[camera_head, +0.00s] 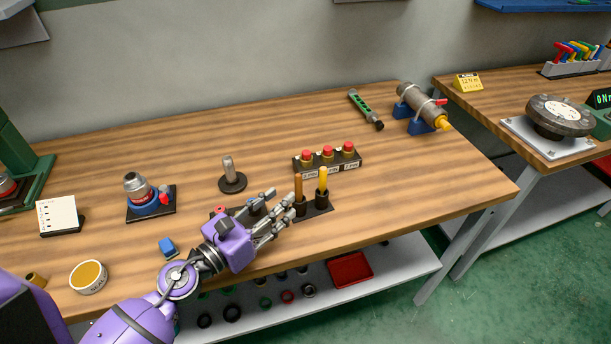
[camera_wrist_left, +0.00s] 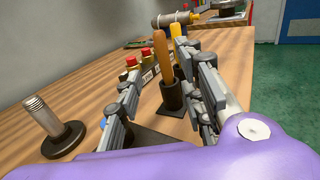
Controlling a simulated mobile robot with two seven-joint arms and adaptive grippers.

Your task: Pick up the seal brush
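Two upright handles stand in black cups on a dark base plate: a brown-orange one (camera_head: 298,187) and a yellow one (camera_head: 322,180). I cannot tell which is the seal brush; the lower ends are hidden in the cups. In the left wrist view the orange handle (camera_wrist_left: 162,55) shows between my finger lines, with the yellow handle (camera_wrist_left: 169,38) behind it. My left gripper (camera_head: 278,207) is open, just left of the orange handle, its fingers pointing at it low over the table. In the wrist view the gripper (camera_wrist_left: 160,90) holds nothing. My right gripper is not in view.
A black block with red-capped bottles (camera_head: 327,159) stands behind the handles. A threaded post on a round base (camera_head: 231,176) and a blue vise (camera_head: 148,198) are to the left. The right front table is clear.

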